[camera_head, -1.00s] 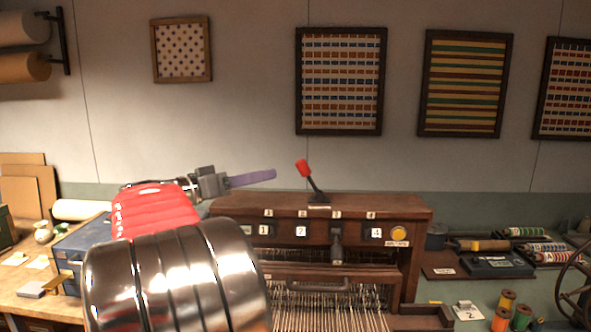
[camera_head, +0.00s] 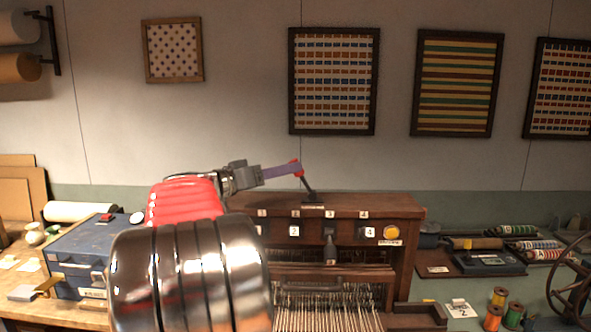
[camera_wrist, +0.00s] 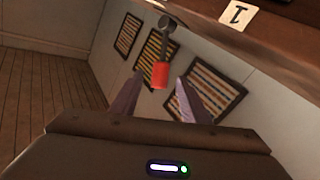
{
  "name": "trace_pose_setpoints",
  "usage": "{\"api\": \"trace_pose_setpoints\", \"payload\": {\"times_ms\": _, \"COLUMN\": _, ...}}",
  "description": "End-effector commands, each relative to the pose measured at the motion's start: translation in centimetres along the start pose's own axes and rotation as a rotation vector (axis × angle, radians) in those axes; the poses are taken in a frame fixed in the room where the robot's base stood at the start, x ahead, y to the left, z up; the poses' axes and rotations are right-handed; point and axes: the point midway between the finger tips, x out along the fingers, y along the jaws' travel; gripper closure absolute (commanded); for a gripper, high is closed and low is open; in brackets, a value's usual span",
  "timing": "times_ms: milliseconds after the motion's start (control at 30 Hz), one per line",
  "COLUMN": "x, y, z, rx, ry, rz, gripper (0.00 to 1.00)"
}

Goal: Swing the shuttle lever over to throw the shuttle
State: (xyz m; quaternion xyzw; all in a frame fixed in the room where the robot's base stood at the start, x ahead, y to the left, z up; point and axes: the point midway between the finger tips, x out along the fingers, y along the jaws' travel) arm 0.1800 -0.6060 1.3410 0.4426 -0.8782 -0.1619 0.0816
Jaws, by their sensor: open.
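The shuttle lever has a dark stem (camera_head: 309,187) and a red knob (camera_head: 297,163). It stands on top of the wooden loom (camera_head: 370,204) and leans left in the head view. My gripper (camera_head: 290,169) reaches it from the left, with its purple fingers at the knob's height. In the wrist view, the red knob (camera_wrist: 160,75) sits between the two open fingertips (camera_wrist: 160,79), with a gap showing on each side. Whether a finger touches the knob is hidden in the head view. The lever's pivot (camera_wrist: 167,22) shows above the knob in the wrist view.
The loom front carries numbered tags, a dark handle (camera_head: 330,246) and a yellow button (camera_head: 391,232). A blue case (camera_head: 85,250) sits on the left bench. Spools (camera_head: 497,297) and a spoked wheel (camera_head: 573,285) are at the right.

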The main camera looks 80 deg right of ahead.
Motion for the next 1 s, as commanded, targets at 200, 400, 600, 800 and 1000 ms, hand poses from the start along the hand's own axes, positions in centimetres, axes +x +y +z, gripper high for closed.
{"api": "trace_pose_setpoints", "payload": {"times_ms": 200, "x": 3.0, "y": 0.0, "z": 0.0, "rx": 0.000, "ry": -0.001, "rz": 0.001, "gripper": 0.58}}
{"api": "trace_pose_setpoints", "payload": {"times_ms": 400, "x": 4.1, "y": 0.0, "z": 0.0, "rx": 0.000, "ry": 0.000, "rz": 0.000, "gripper": 0.58}}
{"api": "trace_pose_setpoints", "payload": {"times_ms": 600, "x": 4.2, "y": 0.0, "z": 0.0, "rx": 0.000, "ry": 0.000, "rz": 0.000, "gripper": 0.58}}
{"api": "trace_pose_setpoints", "payload": {"times_ms": 800, "x": 4.2, "y": 0.0, "z": 0.0, "rx": 0.000, "ry": 0.000, "rz": 0.000, "gripper": 0.68}}
{"api": "trace_pose_setpoints", "payload": {"times_ms": 1000, "x": 4.2, "y": 0.0, "z": 0.0, "rx": 0.000, "ry": 0.000, "rz": 0.001, "gripper": 0.82}}
